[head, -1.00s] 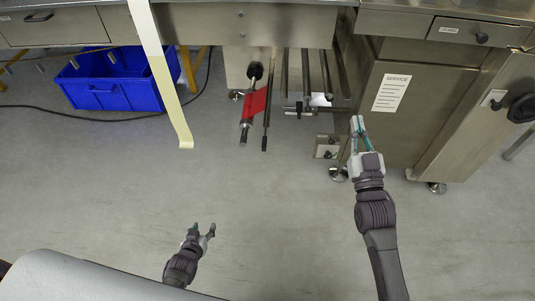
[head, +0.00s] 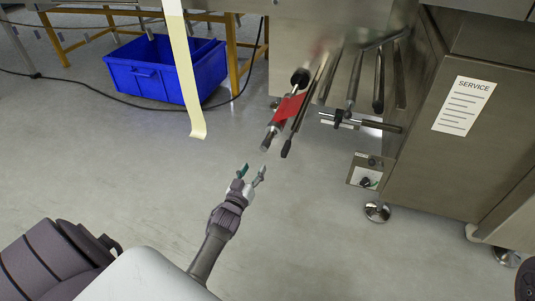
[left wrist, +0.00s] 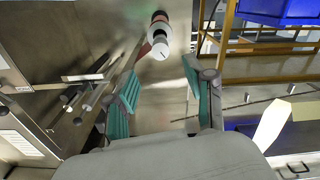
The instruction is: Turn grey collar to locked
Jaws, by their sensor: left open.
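A spindle carries a red sleeve (head: 289,107) under the machine in the head view. Its bare grey front part (head: 272,134), which seems to hold the grey collar, points toward me; I cannot make out a lock mark. In the left wrist view its pale round end (left wrist: 160,50) shows ahead, between the fingertips. My left gripper (head: 252,174) is open and empty, below and slightly left of the spindle end, apart from it. Its two teal-padded fingers (left wrist: 162,85) stand wide apart in the left wrist view. My right gripper is not in view.
A dark rod (head: 298,128) runs close beside the spindle on its right. More rods and a small box with a knob (head: 365,170) are further right, by the service cabinet (head: 425,160). A pale film strip (head: 184,75) hangs left, before a blue crate (head: 165,72).

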